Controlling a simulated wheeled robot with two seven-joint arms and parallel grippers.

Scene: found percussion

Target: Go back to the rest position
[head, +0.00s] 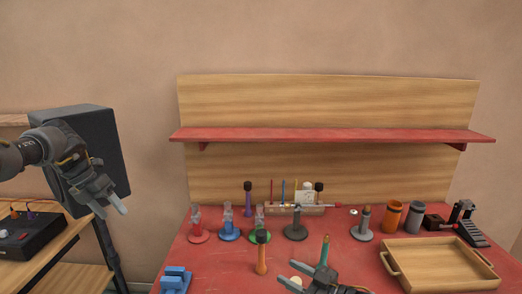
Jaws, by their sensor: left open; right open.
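My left gripper (112,203) is open and empty, raised at the left in front of a dark speaker-like box and clear of the red table. My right gripper (310,281) is open at the bottom centre, low over the front of the red table (215,262). A small pale round thing (296,281) shows at its left finger; I cannot tell whether they touch. A green stick-like thing with an orange tip (325,250) stands just behind the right gripper, its lower end hidden.
An orange-brown mallet-like thing (262,252) stands left of the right gripper. Coloured bells or stands (229,232) line the table behind. A wooden tray (437,263) lies at right, near orange (392,215) and grey cups (414,217). A red shelf (330,134) hangs above. The dark box (100,145) stands at left.

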